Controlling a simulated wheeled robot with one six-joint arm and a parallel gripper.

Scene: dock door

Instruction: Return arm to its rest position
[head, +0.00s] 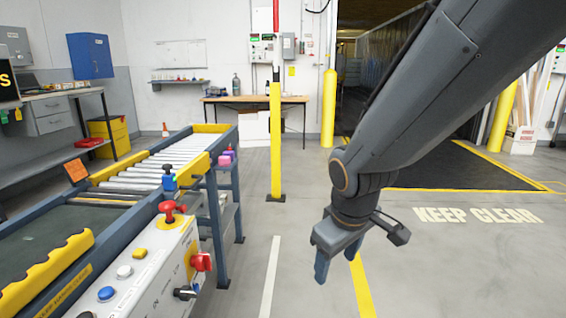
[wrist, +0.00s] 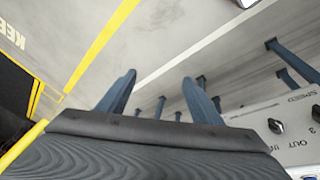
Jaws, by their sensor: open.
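My gripper (head: 325,264) hangs at the end of my arm, right of the middle in the head view, pointing down over the bare floor. In the wrist view my gripper (wrist: 158,92) shows two blue fingers spread apart with nothing between them. It is apart from the control panel (head: 150,268) and the conveyor, which stand to its left. The wrist view also shows part of the control panel (wrist: 295,130) at the right edge.
A roller conveyor (head: 165,160) runs along the left. A yellow post (head: 276,140) stands at the centre, and a yellow bollard (head: 328,108) stands by the dock doorway. A workbench (head: 255,99) is at the back wall. The floor marked KEEP CLEAR (head: 478,215) is free.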

